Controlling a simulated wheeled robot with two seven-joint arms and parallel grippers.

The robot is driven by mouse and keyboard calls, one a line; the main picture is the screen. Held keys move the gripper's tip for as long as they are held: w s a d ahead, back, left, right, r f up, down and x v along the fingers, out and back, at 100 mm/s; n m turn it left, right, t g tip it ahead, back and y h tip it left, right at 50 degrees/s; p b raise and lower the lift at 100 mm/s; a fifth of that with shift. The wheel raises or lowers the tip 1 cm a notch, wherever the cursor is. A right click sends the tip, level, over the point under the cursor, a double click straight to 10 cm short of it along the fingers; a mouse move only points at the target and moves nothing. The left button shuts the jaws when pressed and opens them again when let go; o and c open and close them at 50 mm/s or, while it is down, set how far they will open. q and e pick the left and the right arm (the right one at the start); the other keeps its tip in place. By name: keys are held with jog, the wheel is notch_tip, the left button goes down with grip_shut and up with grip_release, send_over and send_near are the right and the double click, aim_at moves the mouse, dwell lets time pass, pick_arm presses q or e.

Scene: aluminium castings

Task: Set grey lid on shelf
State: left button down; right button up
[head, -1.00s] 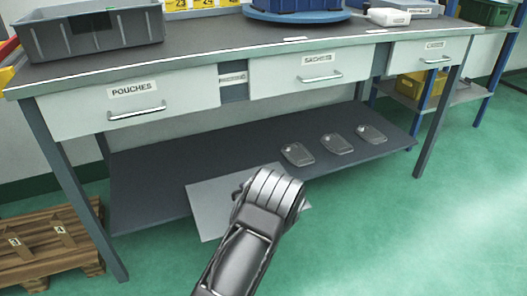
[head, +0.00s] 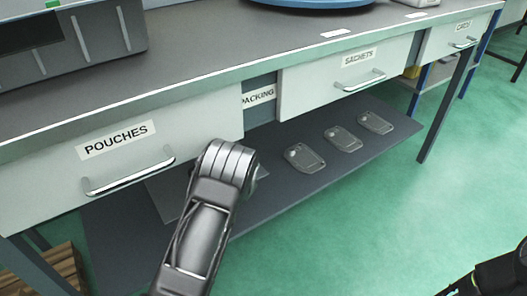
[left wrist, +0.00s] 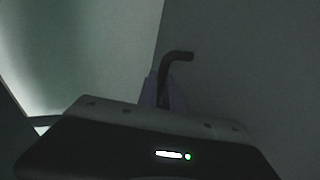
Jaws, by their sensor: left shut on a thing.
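A flat light grey sheet, which I take to be the grey lid (head: 160,197), shows to the left of my left wrist in the head view, over the dark lower shelf (head: 262,202) of the bench. I cannot tell whether it touches the shelf. My left gripper is hidden behind my wrist in the head view. In the left wrist view my left gripper (left wrist: 163,92) is shut around a dark bent rod (left wrist: 178,56), seemingly the lid's handle, with a broad grey surface behind. A dark part of my right arm, perhaps its gripper, shows at the lower right; no fingers are clear.
Several castings, three flat grey ones (head: 304,158), lie in a row on the shelf's right part. The POUCHES drawer (head: 120,160) hangs low above the shelf. A bench leg (head: 443,125) stands at right. Green floor (head: 350,235) in front is clear.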

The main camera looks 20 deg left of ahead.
pick_arm(q)
jog(key=shift+f+b, duration=1.45)
jog(key=shift+f, duration=1.6)
jog(key=shift+f, duration=0.1)
notch_tip(320, 180, down, 4)
jog(key=shift+r+b, duration=0.15)
jog(key=shift+b, duration=0.9)
jog(key=shift+r, duration=0.1)
jog(key=c, duration=1.5)
grip_release()
jog(key=shift+f, duration=0.2)
jog(key=shift+d, duration=0.1)
